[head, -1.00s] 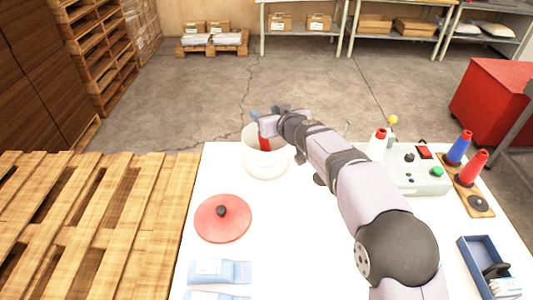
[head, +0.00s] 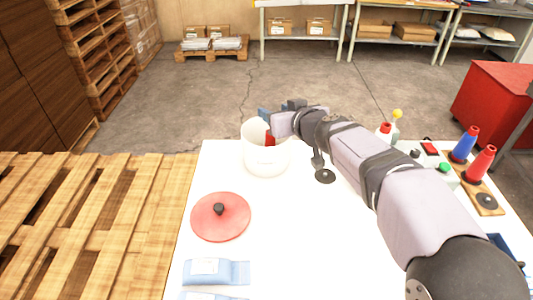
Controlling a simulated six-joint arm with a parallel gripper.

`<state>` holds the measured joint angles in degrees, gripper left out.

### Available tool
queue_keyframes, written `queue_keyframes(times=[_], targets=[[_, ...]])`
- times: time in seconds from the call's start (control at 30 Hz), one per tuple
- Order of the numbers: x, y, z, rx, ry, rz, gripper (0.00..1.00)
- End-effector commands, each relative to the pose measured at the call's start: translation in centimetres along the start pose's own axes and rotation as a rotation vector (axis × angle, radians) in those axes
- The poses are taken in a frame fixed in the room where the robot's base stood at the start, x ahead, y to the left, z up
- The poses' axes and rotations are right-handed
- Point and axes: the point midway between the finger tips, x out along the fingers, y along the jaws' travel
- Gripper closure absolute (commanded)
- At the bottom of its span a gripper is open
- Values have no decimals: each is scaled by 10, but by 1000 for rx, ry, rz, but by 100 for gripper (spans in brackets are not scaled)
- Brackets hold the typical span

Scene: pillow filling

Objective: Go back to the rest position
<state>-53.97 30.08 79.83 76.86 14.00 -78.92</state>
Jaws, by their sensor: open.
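My gripper (head: 270,122) is above the rim of a white pot (head: 265,162) at the back of the white table. The arm reaches in from the lower right corner across the table.
A red lid (head: 221,217) with a black knob and light blue packets (head: 216,272) lie at the table's left. A wooden pallet (head: 85,225) is left of the table.

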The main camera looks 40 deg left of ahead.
Motion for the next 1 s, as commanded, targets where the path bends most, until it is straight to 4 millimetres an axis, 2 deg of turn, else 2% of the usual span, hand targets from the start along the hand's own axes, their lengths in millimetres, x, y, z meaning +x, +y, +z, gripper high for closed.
queue_keyframes(times=[0.67, 0.77, 0.87, 1.0], targets=[[-4, 0, 0, 0, 0, 0, 57], [-12, 11, 4, 11, -18, 11, 57], [-27, 34, 17, 37, -57, 34, 57], [-68, 80, 50, 112, -156, 90, 57]])
